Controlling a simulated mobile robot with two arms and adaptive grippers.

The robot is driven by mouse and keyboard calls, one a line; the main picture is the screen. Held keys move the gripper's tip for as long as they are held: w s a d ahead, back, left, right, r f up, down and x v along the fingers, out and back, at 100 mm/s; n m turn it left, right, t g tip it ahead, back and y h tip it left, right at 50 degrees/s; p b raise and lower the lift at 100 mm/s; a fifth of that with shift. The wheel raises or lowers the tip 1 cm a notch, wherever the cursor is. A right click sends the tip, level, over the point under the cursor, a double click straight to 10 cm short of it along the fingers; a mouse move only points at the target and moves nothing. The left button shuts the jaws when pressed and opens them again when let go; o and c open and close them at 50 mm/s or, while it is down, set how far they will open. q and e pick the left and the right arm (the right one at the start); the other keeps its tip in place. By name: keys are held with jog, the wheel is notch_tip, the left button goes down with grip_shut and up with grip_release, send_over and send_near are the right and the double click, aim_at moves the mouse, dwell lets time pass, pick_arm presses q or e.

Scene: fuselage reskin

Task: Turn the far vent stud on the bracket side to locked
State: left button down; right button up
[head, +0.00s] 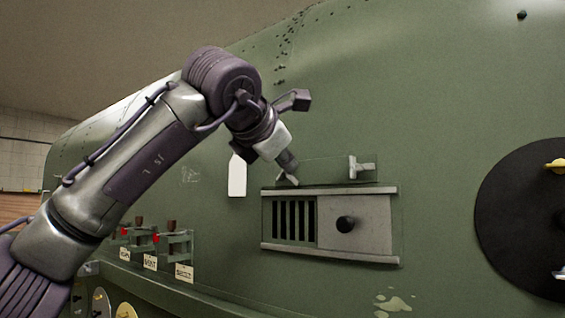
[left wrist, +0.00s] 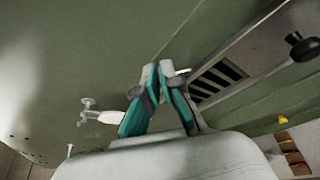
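The vent (head: 370,222) is a grey panel with dark slots and a black knob on the green fuselage. One vent stud (head: 362,168), pale with a cross-bar, sits above its right part. My left gripper (head: 288,170) is above the slotted left part. In the left wrist view its teal fingers (left wrist: 157,68) come together at the tips. A pale piece that looks like the far stud (left wrist: 182,72) shows right beside the fingertips. The fingers appear shut on it, but its body and wing angle are mostly hidden. My right gripper is not in view.
A white tag (head: 237,175) hangs on the skin left of the vent. Small red-marked switches (head: 174,242) with labels stand lower left. A large black disc (head: 525,220) is at the right. Another pale fitting (left wrist: 88,110) shows at the left of the wrist view.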

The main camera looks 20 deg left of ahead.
pick_arm(q)
jog(key=m+t+b, duration=0.1)
jog(key=m, duration=0.1)
jog(key=f+m+t+y+b, duration=0.1)
jog(key=m+b, duration=0.1)
jog(key=m, duration=0.1)
jog(key=d+f+m+t+b, duration=0.1)
jog(key=m+b, duration=0.1)
jog(key=m, duration=0.1)
jog(key=shift+s+y, duration=0.15)
jog(key=shift+y, duration=0.25)
jog(key=shift+b, duration=0.3)
jog(key=c, duration=1.3)
grip_release()
jog(key=shift+c, duration=0.2)
jog(key=shift+s, duration=0.2)
jog(key=s, duration=1.1)
jog(key=shift+s+d, duration=0.25)
jog(key=shift+s, duration=0.05)
jog(key=shift+f, duration=0.1)
